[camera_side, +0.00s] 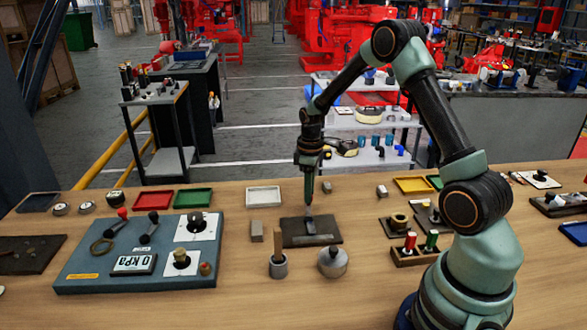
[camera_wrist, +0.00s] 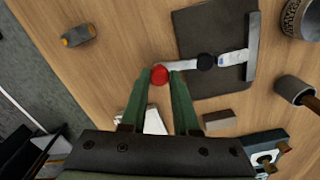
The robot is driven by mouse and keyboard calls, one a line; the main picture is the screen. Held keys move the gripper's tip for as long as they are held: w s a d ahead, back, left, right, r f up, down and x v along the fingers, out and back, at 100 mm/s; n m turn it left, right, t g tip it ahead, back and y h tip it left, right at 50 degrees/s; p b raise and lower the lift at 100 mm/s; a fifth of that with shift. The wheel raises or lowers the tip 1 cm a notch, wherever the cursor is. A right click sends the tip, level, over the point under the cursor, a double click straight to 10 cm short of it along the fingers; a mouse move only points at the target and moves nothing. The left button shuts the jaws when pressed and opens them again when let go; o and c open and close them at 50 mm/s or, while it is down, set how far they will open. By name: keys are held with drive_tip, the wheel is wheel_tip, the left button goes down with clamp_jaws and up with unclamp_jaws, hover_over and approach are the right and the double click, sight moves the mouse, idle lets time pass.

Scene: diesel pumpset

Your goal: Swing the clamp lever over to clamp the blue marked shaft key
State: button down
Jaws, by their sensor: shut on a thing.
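My gripper (camera_wrist: 160,78) has its two green fingers closed on the red knob (camera_wrist: 159,73) of the clamp lever (camera_wrist: 182,65). The pale lever runs from the knob to a dark round pivot (camera_wrist: 205,61) on a dark base plate (camera_wrist: 196,30). Beyond the pivot, a pale piece with a faint bluish mark, seemingly the shaft key (camera_wrist: 232,57), lies up to a grey upright bar (camera_wrist: 252,48). In the side view my gripper (camera_side: 308,203) points down over the plate (camera_side: 328,233), and the knob is hidden.
A control panel (camera_side: 80,270) with knobs and levers lies left of the plate. A cup with a wooden handle (camera_side: 278,266) and a round metal pot (camera_side: 333,262) stand in front. A small block (camera_side: 257,231) is close on the left, and a white tray (camera_side: 263,196) is behind.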

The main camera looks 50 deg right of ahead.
drive_tip(key=shift+w, duration=0.15)
idle(0.3)
drive_tip(key=c, duration=0.7)
unclamp_jaws()
drive_tip(key=shift+o, duration=0.2)
drive_tip(key=shift+r, duration=0.15)
wheel_tip(320, 180, up, 12)
drive_tip(key=shift+a, duration=0.1)
